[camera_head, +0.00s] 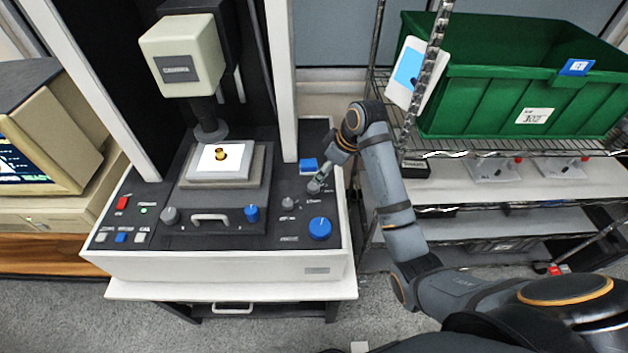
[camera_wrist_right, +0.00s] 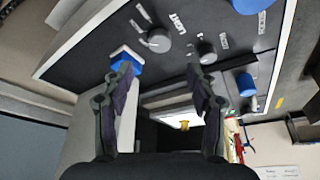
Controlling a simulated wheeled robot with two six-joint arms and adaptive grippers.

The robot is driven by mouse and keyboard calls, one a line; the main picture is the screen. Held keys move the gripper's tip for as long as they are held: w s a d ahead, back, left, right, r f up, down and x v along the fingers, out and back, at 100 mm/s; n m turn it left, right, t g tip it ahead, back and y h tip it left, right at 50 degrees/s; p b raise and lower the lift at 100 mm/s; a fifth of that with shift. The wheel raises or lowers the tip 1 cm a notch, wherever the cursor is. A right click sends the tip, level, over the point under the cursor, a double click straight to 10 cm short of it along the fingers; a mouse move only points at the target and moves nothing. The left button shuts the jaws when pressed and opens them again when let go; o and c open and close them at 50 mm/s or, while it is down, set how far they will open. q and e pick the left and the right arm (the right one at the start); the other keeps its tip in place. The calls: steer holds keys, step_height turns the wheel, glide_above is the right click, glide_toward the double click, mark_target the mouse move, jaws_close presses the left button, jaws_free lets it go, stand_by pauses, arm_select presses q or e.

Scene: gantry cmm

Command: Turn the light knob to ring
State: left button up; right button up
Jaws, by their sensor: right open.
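The light knob (camera_head: 314,188) is a small grey knob on the dark panel of the measuring machine, at its right side. In the right wrist view the light knob (camera_wrist_right: 156,40) sits beside the printed word LIGHT, with small marks around it that are too small to read. My right gripper (camera_head: 320,181) is at the knob in the head view and partly covers it. In the right wrist view its two fingers (camera_wrist_right: 165,78) are spread apart with nothing between them, and the knob shows beyond the fingertips. My left gripper is not in view.
A second grey knob (camera_wrist_right: 206,52), a blue block (camera_wrist_right: 126,60) and a large blue knob (camera_head: 320,228) are close by on the panel. The stage (camera_head: 215,163) is to the left. A wire shelf with a green bin (camera_head: 480,98) stands at the right.

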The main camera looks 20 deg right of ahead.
mark_target(313, 185)
steer(key=p+x, duration=0.1)
steer(key=x, duration=0.4)
steer(key=shift+f, duration=0.3)
steer(key=x, duration=0.3)
steer(key=shift+w+a+f, duration=0.15)
steer(key=shift+f, duration=0.2)
steer(key=shift+c, duration=0.3)
steer(key=c, duration=1.1)
steer(key=shift+r+m+p, duration=0.15)
steer(key=shift+m+p, duration=0.25)
steer(key=shift+p, duration=0.6)
steer(key=m+h+p, duration=0.1)
steer(key=m+p, duration=0.2)
steer(key=p, duration=0.1)
steer(key=shift+a+r+m+t+h+p, duration=0.1)
steer(key=shift+m+t+h+p, duration=0.2)
steer(key=shift+m+h+p, duration=0.5)
steer(key=shift+m+p, duration=0.5)
steer(key=shift+m, duration=0.2)
arm_select(q)
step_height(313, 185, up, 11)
steer(key=p, duration=0.1)
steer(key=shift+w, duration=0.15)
arm_select(e)
steer(key=shift+a+m+h, duration=0.1)
steer(key=shift+m+h, duration=0.3)
steer(key=shift+m, duration=0.6)
steer(key=shift+f, duration=0.25)
